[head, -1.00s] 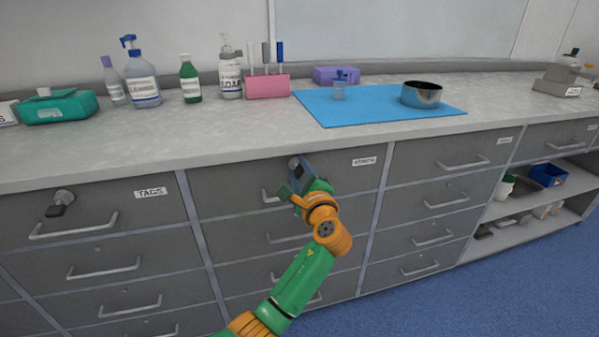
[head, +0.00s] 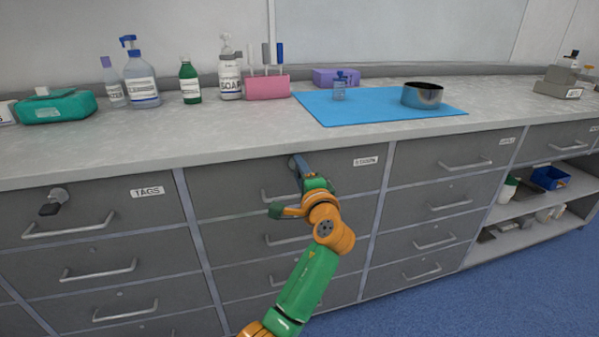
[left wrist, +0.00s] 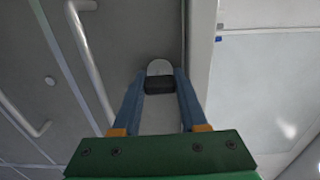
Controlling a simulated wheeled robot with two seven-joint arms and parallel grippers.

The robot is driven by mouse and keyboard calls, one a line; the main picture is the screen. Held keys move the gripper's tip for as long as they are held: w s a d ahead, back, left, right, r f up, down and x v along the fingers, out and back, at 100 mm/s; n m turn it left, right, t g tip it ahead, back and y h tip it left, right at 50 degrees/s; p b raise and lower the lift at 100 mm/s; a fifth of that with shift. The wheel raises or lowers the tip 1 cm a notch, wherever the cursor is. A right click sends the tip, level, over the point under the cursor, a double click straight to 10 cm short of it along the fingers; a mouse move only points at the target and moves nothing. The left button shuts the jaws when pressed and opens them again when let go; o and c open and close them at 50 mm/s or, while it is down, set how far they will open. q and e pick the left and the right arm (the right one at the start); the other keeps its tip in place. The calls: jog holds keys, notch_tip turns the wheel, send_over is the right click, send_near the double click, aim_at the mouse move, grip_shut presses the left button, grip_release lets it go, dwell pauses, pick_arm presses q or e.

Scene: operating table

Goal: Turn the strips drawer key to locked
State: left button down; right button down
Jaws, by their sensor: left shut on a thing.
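My left gripper (head: 300,168) is at the top drawer (head: 235,181) of the middle column, beside a label (head: 366,161) too blurred to read surely. In the left wrist view, its two blue fingers are shut on the dark key (left wrist: 160,86). The key sits in front of a round silver lock (left wrist: 160,67) on the drawer face. In the head view the gripper hides the key, and I cannot tell its exact angle there. My right gripper is not in view.
The drawer's bar handle (head: 270,196) is just below the gripper. Another drawer, labelled TAGS (head: 147,192), has its own key (head: 52,204) at the left. The countertop (head: 215,130) overhangs above, with bottles and a blue mat (head: 345,113) on it.

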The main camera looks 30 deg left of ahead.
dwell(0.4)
pick_arm(q)
jog(key=c, duration=0.7)
grip_release()
jog(key=shift+o, duration=1.3)
